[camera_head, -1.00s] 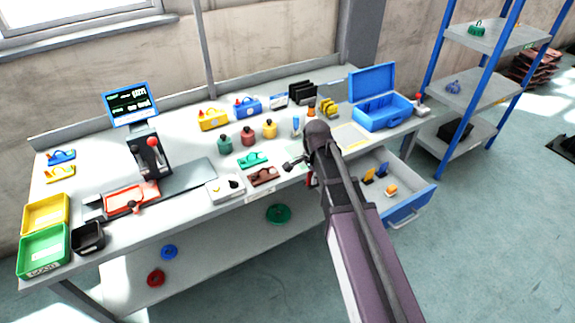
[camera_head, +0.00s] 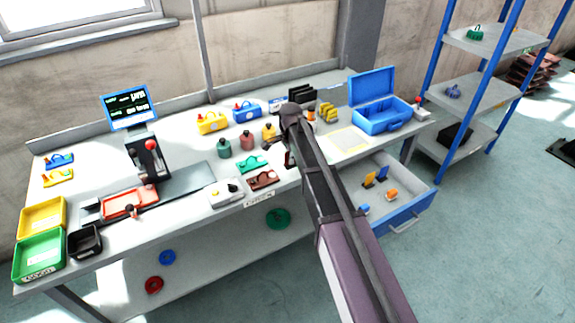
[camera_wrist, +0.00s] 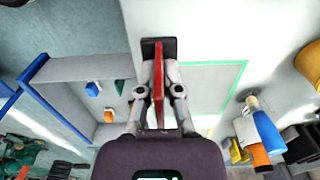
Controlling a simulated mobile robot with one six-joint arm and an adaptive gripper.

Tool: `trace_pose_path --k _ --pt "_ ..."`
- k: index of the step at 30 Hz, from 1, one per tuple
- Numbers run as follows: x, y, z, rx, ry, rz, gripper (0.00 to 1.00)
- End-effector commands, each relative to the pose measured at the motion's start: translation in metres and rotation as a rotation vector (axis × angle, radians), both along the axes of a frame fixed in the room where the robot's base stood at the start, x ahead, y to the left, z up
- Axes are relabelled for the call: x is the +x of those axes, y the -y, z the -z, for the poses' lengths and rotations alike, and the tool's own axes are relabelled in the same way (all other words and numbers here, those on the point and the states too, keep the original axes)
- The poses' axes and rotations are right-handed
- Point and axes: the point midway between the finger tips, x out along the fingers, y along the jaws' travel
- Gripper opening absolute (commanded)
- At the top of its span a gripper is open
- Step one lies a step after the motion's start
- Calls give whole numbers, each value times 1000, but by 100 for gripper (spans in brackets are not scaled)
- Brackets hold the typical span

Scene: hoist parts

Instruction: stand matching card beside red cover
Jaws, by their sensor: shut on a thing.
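My gripper (camera_wrist: 158,80) is shut on a thin red piece (camera_wrist: 158,70), seen edge-on between the fingers in the wrist view, with a dark block (camera_wrist: 152,44) at its far end. Its printed face, if any, is hidden. In the head view my gripper (camera_head: 290,157) is over the bench's front part, right of the dark red plate (camera_head: 263,180), and mostly hidden by my arm. I cannot tell which of these is the red cover.
The open drawer (camera_head: 421,194) juts out at the bench's right front. A green-outlined area (camera_wrist: 238,76) beside my gripper is bare. Several bottles (camera_head: 247,141), a green plate (camera_head: 251,163) and a white box (camera_head: 226,193) stand to the left. An open blue case (camera_head: 380,122) is behind.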

Motion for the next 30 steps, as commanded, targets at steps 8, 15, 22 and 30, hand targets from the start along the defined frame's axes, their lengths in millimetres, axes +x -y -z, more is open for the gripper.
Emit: trace_pose_path --k 8,15,22,30 --pt "1 -1 0 0 0 0 0" --pt "8 -6 1 0 0 -1 0" --pt "12 -9 18 0 0 -1 0" --pt "12 -10 36 0 0 -2 0"
